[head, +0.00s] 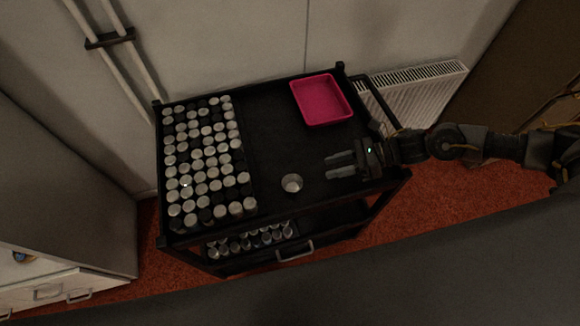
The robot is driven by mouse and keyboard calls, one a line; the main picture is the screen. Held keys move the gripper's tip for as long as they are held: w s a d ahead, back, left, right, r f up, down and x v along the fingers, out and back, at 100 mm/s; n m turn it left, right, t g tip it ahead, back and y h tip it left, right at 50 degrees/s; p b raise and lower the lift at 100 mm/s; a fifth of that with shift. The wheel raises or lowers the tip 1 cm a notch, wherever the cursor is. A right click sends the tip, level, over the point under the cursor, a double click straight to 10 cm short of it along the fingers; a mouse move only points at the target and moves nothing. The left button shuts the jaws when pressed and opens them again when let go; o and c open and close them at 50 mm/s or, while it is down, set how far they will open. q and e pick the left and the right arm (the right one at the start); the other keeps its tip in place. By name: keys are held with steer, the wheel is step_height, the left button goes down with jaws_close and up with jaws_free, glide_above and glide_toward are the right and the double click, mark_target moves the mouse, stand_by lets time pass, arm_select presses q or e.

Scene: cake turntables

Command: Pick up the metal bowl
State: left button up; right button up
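The metal bowl (292,183) is a small, round, shiny grey bowl. It sits on the black top of the cart (270,130), near the front edge, right of the rows of cans. My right gripper (327,166) comes in from the right over the cart top. Its two fingers are apart with nothing between them, and they point left toward the bowl. A gap shows between the fingertips and the bowl. My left gripper is not in view.
Several rows of grey and black cylinders (209,154) fill the cart's left side. A pink tray (322,100) lies at the back right. A lower shelf holds more small containers (250,241). A white radiator (415,92) is behind. The cart top's middle is clear.

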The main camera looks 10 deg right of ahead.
mark_target(288, 179)
steer(key=shift+w, duration=0.25)
steer(key=shift+a, duration=0.15)
steer(key=shift+s+a+f, duration=0.2)
steer(key=shift+a, duration=0.55)
steer(key=shift+x, duration=1.25)
steer(key=shift+w+a+f, duration=0.2)
steer(key=shift+a+f, duration=0.05)
steer(key=shift+a, duration=0.05)
steer(key=shift+a+f, duration=0.1)
steer(key=shift+a, duration=0.25)
steer(key=x, duration=0.3)
steer(key=shift+a+f, duration=0.25)
steer(key=shift+f, duration=0.05)
steer(key=shift+a+f, duration=0.15)
steer(key=shift+a, duration=0.4)
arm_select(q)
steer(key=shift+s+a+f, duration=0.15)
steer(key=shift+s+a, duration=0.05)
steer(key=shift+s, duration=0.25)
